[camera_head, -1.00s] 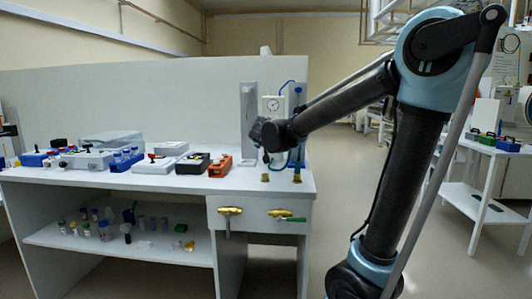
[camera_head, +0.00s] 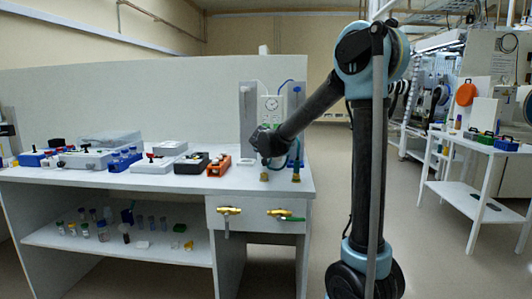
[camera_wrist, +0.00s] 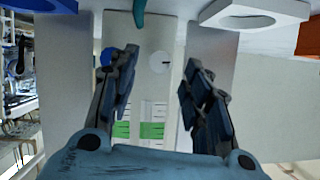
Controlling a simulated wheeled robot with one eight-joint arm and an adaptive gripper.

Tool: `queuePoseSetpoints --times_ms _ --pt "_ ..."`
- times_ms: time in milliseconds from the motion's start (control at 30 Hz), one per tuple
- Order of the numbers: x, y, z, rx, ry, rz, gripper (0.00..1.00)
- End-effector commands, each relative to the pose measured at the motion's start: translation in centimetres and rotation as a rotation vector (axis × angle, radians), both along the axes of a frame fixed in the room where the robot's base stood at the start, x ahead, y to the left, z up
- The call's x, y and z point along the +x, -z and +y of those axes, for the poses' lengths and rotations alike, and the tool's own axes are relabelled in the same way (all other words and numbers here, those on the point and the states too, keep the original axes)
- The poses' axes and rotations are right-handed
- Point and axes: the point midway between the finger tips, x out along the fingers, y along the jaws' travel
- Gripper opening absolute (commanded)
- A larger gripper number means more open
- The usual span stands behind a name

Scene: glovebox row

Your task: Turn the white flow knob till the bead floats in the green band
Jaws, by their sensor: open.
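The white flow knob (camera_wrist: 160,62), a disc with a dark tick, shows in the wrist view on a pale panel between my fingertips. My gripper (camera_wrist: 159,59) is open and empty, one finger on each side of the knob in the picture; I cannot tell how far the fingers are from it. A blue knob (camera_wrist: 106,57) sits to its left, partly behind the left finger. A green band (camera_wrist: 152,130) marks a scale below the knob in this view, with another green band (camera_wrist: 122,129) beside it. I cannot make out the bead. In the head view my gripper (camera_head: 268,143) is in front of the panel.
A round dial (camera_head: 272,104) stands above my gripper between two grey uprights. An orange box (camera_head: 219,166) and a black box (camera_head: 192,163) lie left on the bench (camera_head: 120,180). Brass fittings and hoses are near the right end. Open floor lies to the right.

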Motion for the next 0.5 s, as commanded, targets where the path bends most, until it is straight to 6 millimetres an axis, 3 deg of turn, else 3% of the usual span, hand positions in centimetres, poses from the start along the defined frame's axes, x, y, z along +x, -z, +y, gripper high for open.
queuePoseSetpoints --times_ms 200,500 --pt "2.3 0.9 0.0 0.001 0.0 0.0 0.44" --pt "3.4 1.4 0.0 0.0 0.0 0.0 0.44"
